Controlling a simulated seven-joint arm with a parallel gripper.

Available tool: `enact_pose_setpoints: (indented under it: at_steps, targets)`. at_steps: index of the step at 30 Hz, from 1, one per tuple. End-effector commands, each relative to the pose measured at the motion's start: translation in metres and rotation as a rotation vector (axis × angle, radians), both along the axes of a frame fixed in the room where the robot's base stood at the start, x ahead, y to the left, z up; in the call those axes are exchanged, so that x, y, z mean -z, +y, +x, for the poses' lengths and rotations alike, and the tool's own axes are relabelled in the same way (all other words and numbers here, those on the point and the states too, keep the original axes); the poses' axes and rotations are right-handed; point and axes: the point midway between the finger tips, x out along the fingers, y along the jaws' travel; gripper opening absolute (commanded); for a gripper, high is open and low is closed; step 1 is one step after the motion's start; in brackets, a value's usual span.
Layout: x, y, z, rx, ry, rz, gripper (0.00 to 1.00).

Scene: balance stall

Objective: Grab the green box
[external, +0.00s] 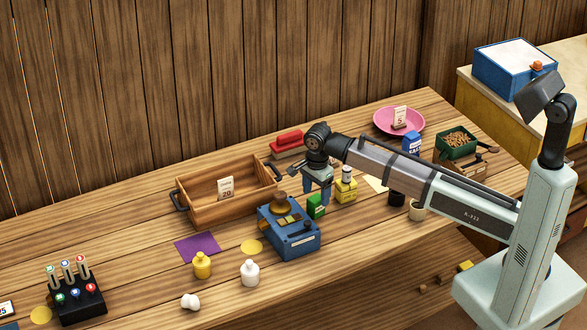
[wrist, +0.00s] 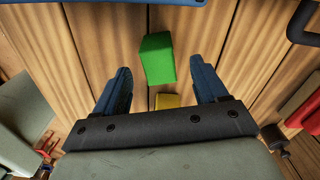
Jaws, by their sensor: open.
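The green box (external: 316,206) stands on the wooden table between the blue balance and a yellow container. In the wrist view the green box (wrist: 157,60) is upper centre, in line with the gap between my fingertips. My gripper (external: 317,196) points down just beside and above the green box, its blue fingers apart. In the wrist view my gripper (wrist: 162,76) is open with nothing held. Whether the fingers reach down to the box's height is hard to tell.
The blue balance (external: 290,232) stands close to the box's left, the yellow container (external: 346,188) close to its right. A wooden tray (external: 207,220) is behind left, red blocks (external: 287,142) behind.

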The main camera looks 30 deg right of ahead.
Motion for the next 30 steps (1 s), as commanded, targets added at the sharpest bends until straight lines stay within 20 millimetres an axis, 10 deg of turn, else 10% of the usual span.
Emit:
enact_pose_setpoints:
  at_steps: [18,30]
  targets:
    - [0.042,0.001,-0.001,0.0,0.0,0.0,0.71]
    - [0.042,0.001,-0.001,0.0,0.0,0.0,0.33]
